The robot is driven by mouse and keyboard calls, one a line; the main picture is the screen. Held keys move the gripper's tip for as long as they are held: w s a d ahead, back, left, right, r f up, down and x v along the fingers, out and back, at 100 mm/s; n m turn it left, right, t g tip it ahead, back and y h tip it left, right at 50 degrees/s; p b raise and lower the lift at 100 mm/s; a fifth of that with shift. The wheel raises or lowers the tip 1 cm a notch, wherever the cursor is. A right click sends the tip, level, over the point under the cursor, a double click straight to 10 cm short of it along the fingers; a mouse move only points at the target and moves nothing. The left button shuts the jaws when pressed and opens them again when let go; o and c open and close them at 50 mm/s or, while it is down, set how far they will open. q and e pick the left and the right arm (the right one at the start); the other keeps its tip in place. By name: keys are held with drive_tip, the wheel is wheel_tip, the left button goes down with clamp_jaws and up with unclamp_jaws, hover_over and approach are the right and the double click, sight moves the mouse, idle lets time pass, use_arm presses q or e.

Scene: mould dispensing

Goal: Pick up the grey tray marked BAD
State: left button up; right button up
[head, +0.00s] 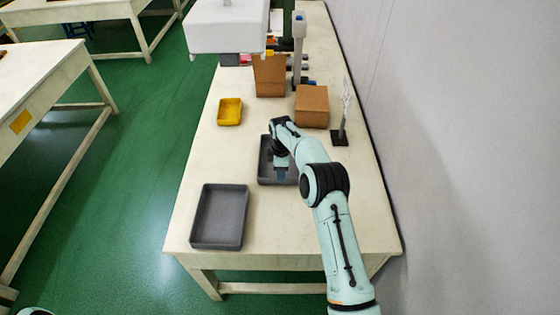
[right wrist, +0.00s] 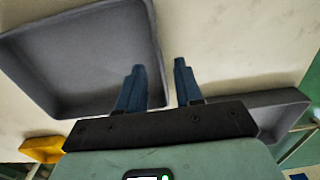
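Two plain grey trays lie on the table, and I can read no BAD mark on either. One grey tray (head: 219,217) is at the front left of the table. The other grey tray (head: 265,168) is farther back, partly hidden by my right arm. My right gripper (head: 281,177) points down at this farther tray. In the right wrist view the gripper (right wrist: 158,70) has its fingers apart, with one side wall of the large grey tray (right wrist: 85,60) showing between them. Whether the fingers touch it is unclear. The second grey tray (right wrist: 268,112) shows at right. My left gripper is out of view.
A yellow tray (head: 230,111) and brown boxes (head: 312,106) (head: 270,75) stand farther back. A small sign stand (head: 340,137) is at the right, near the wall (head: 450,150). A white machine (head: 226,27) is at the far end.

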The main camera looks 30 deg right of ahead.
sight(266, 174)
drive_tip(key=shift+w+a+f, duration=0.1)
drive_tip(key=shift+a+f, duration=0.05)
drive_tip(key=shift+f, duration=1.2)
drive_tip(key=shift+w+a+f, duration=0.1)
drive_tip(key=shift+f, duration=1.25)
drive_tip(key=shift+r, duration=0.1)
clamp_jaws()
